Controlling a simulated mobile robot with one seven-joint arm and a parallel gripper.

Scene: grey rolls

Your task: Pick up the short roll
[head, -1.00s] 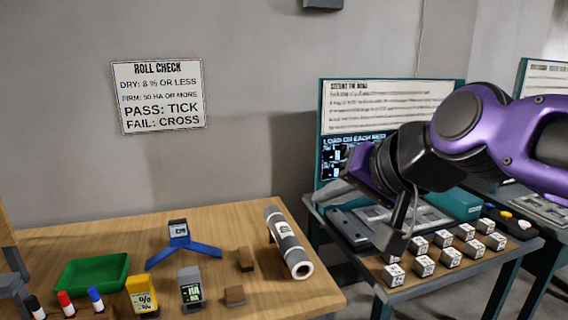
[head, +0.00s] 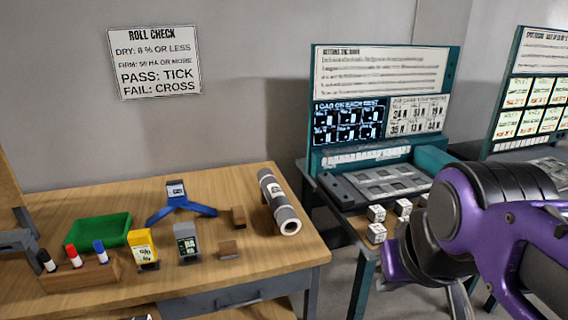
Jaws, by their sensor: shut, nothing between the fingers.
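One grey roll (head: 278,203) with a dark band, a pale label and a hollow near end lies on the right part of the wooden table (head: 290,257). It is the only roll I see, so I cannot compare its length. My gripper (head: 461,299) is at the lower right, partly cut off by the bottom edge and partly hidden by my purple arm. It is shut and empty, well to the right of the roll and apart from it.
Small brown blocks (head: 238,217) lie left of the roll. A blue stand (head: 181,211), green tray (head: 100,231), yellow meter (head: 143,248), grey meter (head: 187,242) and marker holder (head: 82,274) are further left. White cubes (head: 376,213) stand on the right bench.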

